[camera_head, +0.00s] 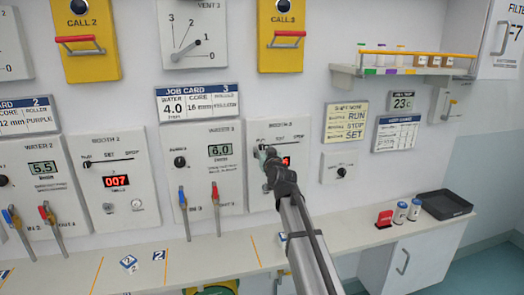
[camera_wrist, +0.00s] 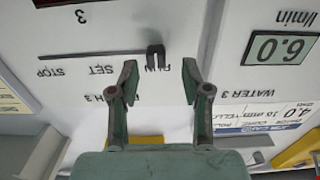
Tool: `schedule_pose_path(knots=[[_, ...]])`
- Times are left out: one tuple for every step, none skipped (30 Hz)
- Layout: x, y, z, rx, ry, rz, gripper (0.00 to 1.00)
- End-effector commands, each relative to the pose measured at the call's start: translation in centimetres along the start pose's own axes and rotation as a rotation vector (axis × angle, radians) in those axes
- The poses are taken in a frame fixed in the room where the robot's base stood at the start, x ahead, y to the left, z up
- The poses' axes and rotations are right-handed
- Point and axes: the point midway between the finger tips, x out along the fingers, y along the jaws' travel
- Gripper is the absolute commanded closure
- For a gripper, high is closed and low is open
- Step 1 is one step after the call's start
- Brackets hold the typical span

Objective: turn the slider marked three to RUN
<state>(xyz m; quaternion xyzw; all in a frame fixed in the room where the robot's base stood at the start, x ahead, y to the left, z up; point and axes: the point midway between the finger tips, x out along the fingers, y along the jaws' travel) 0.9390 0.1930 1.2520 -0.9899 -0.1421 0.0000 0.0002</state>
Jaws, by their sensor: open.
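The booth 3 panel (camera_head: 257,201) is on the wall, with a slider scale marked RUN, SET and STOP. In the wrist view, which is upside down, the small dark slider handle (camera_wrist: 155,56) stands at the RUN end of its slot and partly covers the RUN label. My gripper (camera_wrist: 160,75) is open, with its green fingertips on either side of the handle's line and the handle just beyond them. I cannot tell whether they touch it. In the head view my gripper (camera_head: 266,153) covers the left end of the slider, hiding the handle.
Left of it are the water 3 panel (camera_head: 220,165) with red and blue levers and the booth 2 panel (camera_head: 117,180). A small knob box (camera_head: 340,168) is at the right. The counter below holds a black tray (camera_head: 445,204), jars and a red item. The wall above my gripper holds job cards.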

Motion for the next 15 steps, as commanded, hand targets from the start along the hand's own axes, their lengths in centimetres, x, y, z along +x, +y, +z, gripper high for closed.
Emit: schedule_pose_path(knots=[[-1.3,0.0,0.1,0.000,0.001,0.000,0.52],[-1.8,0.0,0.1,0.000,0.001,0.000,0.52],[-2.6,0.0,0.0,0.000,0.001,0.000,0.52],[-3.2,0.0,0.0,0.000,0.001,0.000,0.52],[-3.8,0.0,0.1,0.000,0.001,0.000,0.52],[-4.6,-0.1,0.1,0.001,0.001,0.000,0.52],[-5.2,-0.1,0.1,0.001,0.001,0.000,0.52],[-5.8,-0.1,0.1,0.001,0.001,0.000,0.52],[-6.5,-0.1,0.1,0.001,0.000,-0.001,0.52],[-7.1,-0.1,0.1,0.001,0.000,-0.001,0.52],[-7.6,-0.1,0.1,0.001,-0.001,-0.001,0.52],[-8.2,-0.1,0.1,0.001,-0.001,-0.001,0.52],[-8.5,-0.1,0.1,0.001,0.000,-0.001,0.52],[-8.9,-0.1,0.1,0.001,0.000,-0.001,0.52],[-9.2,-0.1,0.1,0.001,0.000,-0.001,0.52]])
